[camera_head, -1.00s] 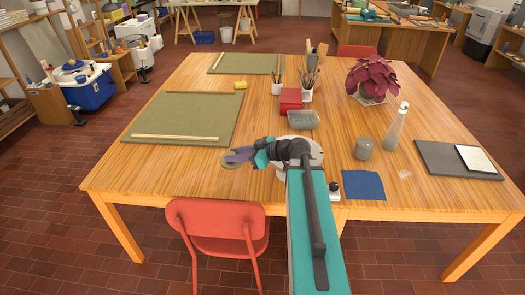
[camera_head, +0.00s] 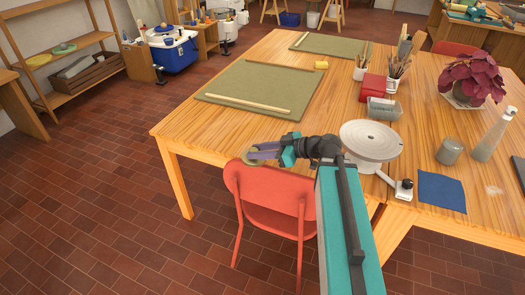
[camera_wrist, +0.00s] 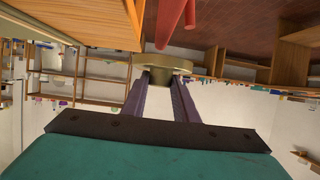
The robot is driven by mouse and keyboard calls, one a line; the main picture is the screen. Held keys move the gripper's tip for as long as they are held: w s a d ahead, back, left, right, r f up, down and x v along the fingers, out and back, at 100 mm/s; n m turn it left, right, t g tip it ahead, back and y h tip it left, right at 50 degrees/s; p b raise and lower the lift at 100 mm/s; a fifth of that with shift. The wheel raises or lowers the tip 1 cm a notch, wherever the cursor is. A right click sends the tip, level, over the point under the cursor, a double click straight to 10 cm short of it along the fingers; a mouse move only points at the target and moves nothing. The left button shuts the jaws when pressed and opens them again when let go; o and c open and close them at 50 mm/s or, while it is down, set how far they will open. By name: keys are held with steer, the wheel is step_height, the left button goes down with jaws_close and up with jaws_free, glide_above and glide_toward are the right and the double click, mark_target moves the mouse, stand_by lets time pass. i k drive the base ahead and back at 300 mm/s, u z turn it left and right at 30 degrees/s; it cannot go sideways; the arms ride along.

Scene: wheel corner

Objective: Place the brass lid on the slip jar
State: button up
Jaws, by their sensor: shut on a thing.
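My gripper (camera_head: 254,153) is shut on the brass lid (camera_head: 248,158), a small round brass-coloured disc. It holds the lid at the table's front edge, above the red chair. In the wrist view, the lid (camera_wrist: 163,61) sits between the tips of my two purple fingers. A grey cylindrical jar (camera_head: 450,151), which may be the slip jar, stands upright on the table to the right. It is well apart from my gripper, beyond the wheel. No lid shows on it, but its top is small in the picture.
A pale wheel disc (camera_head: 371,140) stands between my gripper and the grey jar. A spray bottle (camera_head: 491,137), a potted plant (camera_head: 472,80) and a blue cloth (camera_head: 441,192) are near the jar. The red chair (camera_head: 268,195) is at the table's front edge. Brick floor at left is free.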

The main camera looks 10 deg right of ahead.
mark_target(454, 143)
steer(key=z, duration=0.95)
steer(key=k, duration=0.1)
steer(key=u, duration=3.4)
steer(key=k, duration=1.15)
steer(key=z, duration=0.1)
